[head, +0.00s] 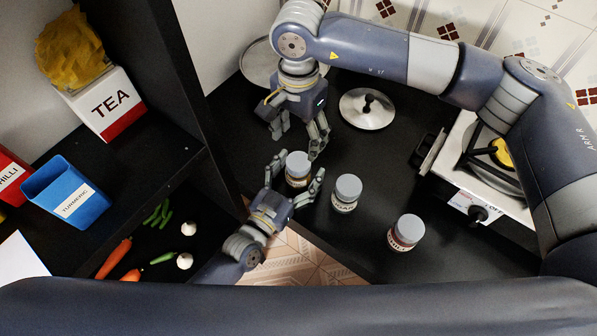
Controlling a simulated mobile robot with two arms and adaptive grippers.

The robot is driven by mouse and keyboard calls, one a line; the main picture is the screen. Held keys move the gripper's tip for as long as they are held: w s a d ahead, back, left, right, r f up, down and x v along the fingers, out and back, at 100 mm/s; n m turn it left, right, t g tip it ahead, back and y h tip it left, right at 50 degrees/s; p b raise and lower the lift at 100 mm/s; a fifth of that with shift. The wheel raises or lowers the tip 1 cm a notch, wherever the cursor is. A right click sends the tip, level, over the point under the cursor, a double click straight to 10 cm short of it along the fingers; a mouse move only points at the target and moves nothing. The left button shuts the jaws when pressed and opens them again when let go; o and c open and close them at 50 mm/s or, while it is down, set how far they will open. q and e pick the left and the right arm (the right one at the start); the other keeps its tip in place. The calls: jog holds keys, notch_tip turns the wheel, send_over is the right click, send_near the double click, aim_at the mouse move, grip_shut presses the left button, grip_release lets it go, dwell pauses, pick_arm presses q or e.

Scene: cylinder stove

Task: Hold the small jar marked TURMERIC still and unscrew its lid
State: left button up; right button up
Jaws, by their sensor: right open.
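A small jar with a grey lid (298,162) stands upright on the black counter, its label mostly hidden, so I cannot read its name. My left gripper (299,164) has its fingers on either side of this jar; whether they touch it is unclear. My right gripper (296,143) is open and empty, pointing down just above and behind the jar, with its fingers spread apart. The lid sits on the jar. A blue open-topped container (66,192) on the left shelf bears a label that appears to read TURMERIC.
Two other grey-lidded jars, one pale-labelled (346,192) and one red-labelled (406,232), stand to the right. A pot lid (367,109) lies behind, and a stove (490,165) is at the right. A TEA box (105,105) and vegetables occupy the left shelves.

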aim_at(298, 161)
pick_arm(q)
grip_shut()
pick_arm(e)
jog(key=m, duration=1.8)
jog(key=shift+m, duration=0.4)
jog(key=m, duration=0.3)
jog(key=shift+m, duration=0.4)
jog(key=m, duration=0.3)
jog(key=shift+m, duration=0.3)
jog(key=m, duration=0.8)
jog(key=shift+m, duration=0.4)
jog(key=m, duration=0.9)
jog(key=shift+m, duration=0.3)
jog(key=shift+f, duration=4)
